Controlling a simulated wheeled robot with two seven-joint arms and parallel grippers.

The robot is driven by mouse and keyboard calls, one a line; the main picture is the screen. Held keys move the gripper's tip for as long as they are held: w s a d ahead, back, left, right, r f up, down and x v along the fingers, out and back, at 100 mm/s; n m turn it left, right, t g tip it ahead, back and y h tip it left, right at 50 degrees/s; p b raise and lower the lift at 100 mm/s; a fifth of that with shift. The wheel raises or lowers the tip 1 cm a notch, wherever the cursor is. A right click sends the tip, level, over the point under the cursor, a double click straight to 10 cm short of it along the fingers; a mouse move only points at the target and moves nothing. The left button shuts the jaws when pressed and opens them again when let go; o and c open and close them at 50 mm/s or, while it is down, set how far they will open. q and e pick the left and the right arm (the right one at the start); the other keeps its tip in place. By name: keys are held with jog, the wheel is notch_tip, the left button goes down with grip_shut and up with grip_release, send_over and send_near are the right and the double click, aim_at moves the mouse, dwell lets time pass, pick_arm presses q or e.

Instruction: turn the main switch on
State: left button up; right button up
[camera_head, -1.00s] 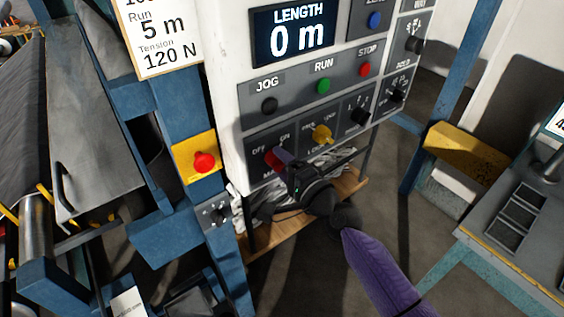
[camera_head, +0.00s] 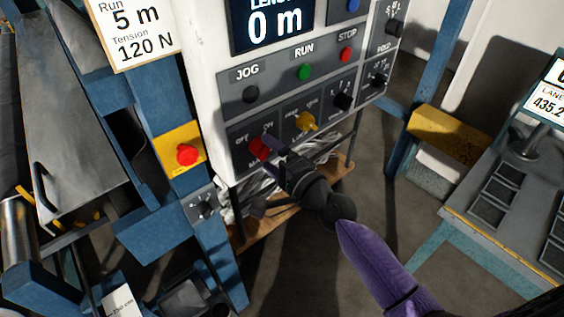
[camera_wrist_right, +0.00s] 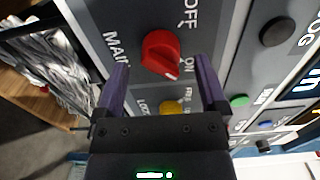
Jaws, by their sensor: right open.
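The main switch is a red rotary knob (camera_wrist_right: 161,53) on a grey panel, with OFF and ON labels beside it in the right wrist view. Its white mark lies toward the ON side there, but I cannot tell its exact setting. In the head view the red knob (camera_head: 258,148) sits at the panel's lower left, partly behind my right gripper (camera_head: 272,148). My right gripper also shows in the wrist view (camera_wrist_right: 162,88); its purple fingers are open, one on each side below the knob, with nothing visibly held. My left gripper is not in view.
A yellow knob (camera_head: 306,122), black knobs, a green RUN button (camera_head: 304,71) and a red STOP button (camera_head: 346,54) are close by on the panel. A red emergency button (camera_head: 187,154) on a yellow plate is at the left. A wooden shelf (camera_head: 262,222) lies below.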

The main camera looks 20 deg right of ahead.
jog(key=b+v, duration=0.1)
jog(key=v, duration=0.7)
jog(key=shift+s, duration=0.2)
jog(key=shift+d, duration=0.1)
jog(key=s+d+f+n+g+h+b, duration=0.2)
jog(key=s+f+n+g+b, duration=0.15)
jog(key=f, duration=1.35)
jog(key=s+d+f+n+g+h+b, duration=0.1)
jog(key=s+f+n+g+h+b, duration=0.3)
jog(key=f, duration=1.2)
jog(key=s+a+f+n+g+b, duration=0.1)
jog(key=s+f+n+g+b, duration=0.2)
jog(key=s+f, duration=0.7)
jog(key=s+f+n+g+b, duration=0.3)
jog(key=s+f+n+g, duration=0.3)
jog(key=s+f, duration=0.5)
jog(key=s, duration=0.5)
jog(key=shift+s+a, duration=0.3)
jog(key=shift+a, duration=0.05)
